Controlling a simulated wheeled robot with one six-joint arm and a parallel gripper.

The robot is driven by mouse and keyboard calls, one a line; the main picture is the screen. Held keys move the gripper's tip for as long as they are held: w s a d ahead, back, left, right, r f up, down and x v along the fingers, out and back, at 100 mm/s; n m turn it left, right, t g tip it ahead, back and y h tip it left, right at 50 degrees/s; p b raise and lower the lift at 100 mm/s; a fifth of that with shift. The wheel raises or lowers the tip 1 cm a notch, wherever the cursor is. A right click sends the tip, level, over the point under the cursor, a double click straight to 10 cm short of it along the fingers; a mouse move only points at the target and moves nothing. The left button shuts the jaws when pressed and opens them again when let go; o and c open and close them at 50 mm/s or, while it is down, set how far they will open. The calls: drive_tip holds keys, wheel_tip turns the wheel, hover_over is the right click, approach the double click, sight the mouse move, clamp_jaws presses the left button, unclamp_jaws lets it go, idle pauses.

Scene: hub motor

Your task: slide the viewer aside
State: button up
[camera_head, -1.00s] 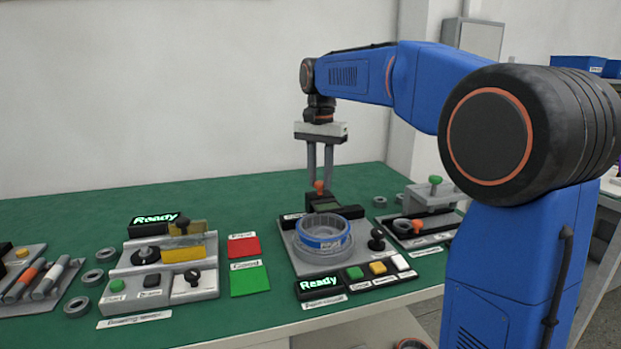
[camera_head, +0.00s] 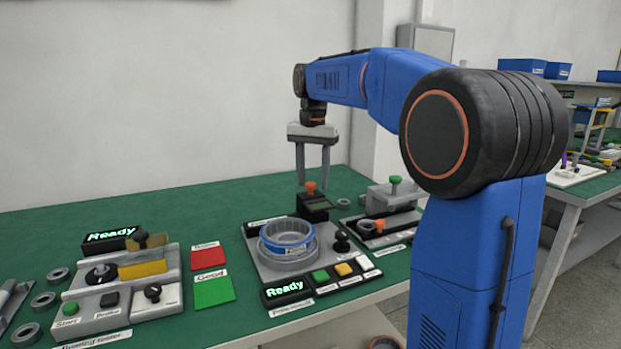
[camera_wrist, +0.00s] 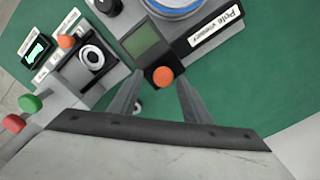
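The viewer (camera_head: 314,206) is a dark block with a small greenish screen and an orange knob (camera_head: 310,187) on top. It stands at the back of the grey station, behind the blue ring (camera_head: 287,236). In the wrist view its screen (camera_wrist: 140,38) and orange knob (camera_wrist: 163,77) show near the middle. My gripper (camera_head: 314,186) points down with its fingers apart, just above and around the knob's position. In the wrist view the fingers (camera_wrist: 160,100) are spread with the knob between or just beyond their tips. I cannot tell whether they touch it.
A fixture with a green knob (camera_head: 395,181) stands right of the viewer. The tester (camera_head: 125,290) and red (camera_head: 208,257) and green (camera_head: 213,291) cards lie left. The table behind is clear.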

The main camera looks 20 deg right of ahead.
wheel_tip(320, 180, up, 17)
drive_tip(key=shift+r, duration=0.15)
idle(0.7)
idle(0.4)
